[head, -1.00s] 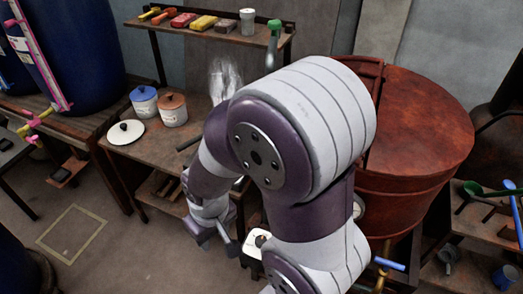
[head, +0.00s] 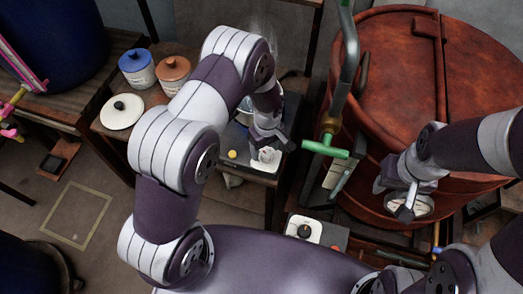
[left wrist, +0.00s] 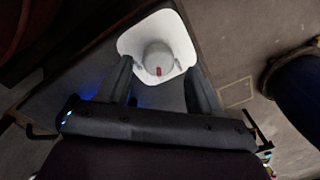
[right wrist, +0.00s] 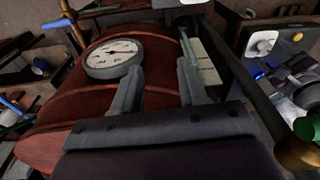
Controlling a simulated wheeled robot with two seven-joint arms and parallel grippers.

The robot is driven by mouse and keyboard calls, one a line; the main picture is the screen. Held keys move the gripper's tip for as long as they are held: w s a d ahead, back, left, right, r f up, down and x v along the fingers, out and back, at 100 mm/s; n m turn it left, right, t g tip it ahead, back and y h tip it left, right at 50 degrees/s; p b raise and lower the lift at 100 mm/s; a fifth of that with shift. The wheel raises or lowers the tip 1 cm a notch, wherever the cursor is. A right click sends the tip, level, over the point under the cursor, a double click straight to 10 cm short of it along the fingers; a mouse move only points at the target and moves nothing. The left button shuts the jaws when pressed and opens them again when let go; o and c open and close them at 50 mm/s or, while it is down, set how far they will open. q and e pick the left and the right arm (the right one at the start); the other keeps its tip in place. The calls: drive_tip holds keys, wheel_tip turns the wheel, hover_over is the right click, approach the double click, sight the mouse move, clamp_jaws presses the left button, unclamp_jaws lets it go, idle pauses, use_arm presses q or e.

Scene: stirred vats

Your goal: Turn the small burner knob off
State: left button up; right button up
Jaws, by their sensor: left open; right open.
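A pale round knob with a red mark (left wrist: 158,60) sits on a white plate (left wrist: 178,30) in the left wrist view. In the head view my left gripper (head: 270,140) partly covers the knob. Blue light (left wrist: 92,92) glows beside the plate. My right gripper (right wrist: 160,80) is open and empty in front of the red vat (right wrist: 60,125), near its dial gauge (right wrist: 114,56).
A green-handled valve (head: 326,148) stands between burner and vat. Another white plate with a black knob (head: 303,229) is at lower centre. A blue jar (head: 137,68), brown jar (head: 173,70) and white lid (head: 122,111) stand left.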

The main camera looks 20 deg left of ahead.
use_arm(q)
drive_tip(key=shift+w+d+f, duration=0.25)
drive_tip(key=shift+w+f, duration=0.05)
drive_tip(key=shift+f, duration=0.4)
drive_tip(key=shift+s+d+f, duration=0.1)
drive_tip(key=shift+s+f, duration=0.1)
drive_tip(key=shift+s+d, duration=0.1)
drive_tip(key=shift+s, duration=0.4)
drive_tip(key=shift+w+f, duration=0.25)
drive_tip(key=shift+w, duration=0.05)
drive_tip(key=c, duration=1.1)
drive_tip(key=shift+o, duration=0.2)
use_arm(e)
drive_tip(key=shift+s+d+r, duration=0.25)
drive_tip(key=shift+s+r, duration=0.05)
drive_tip(key=shift+s, duration=0.15)
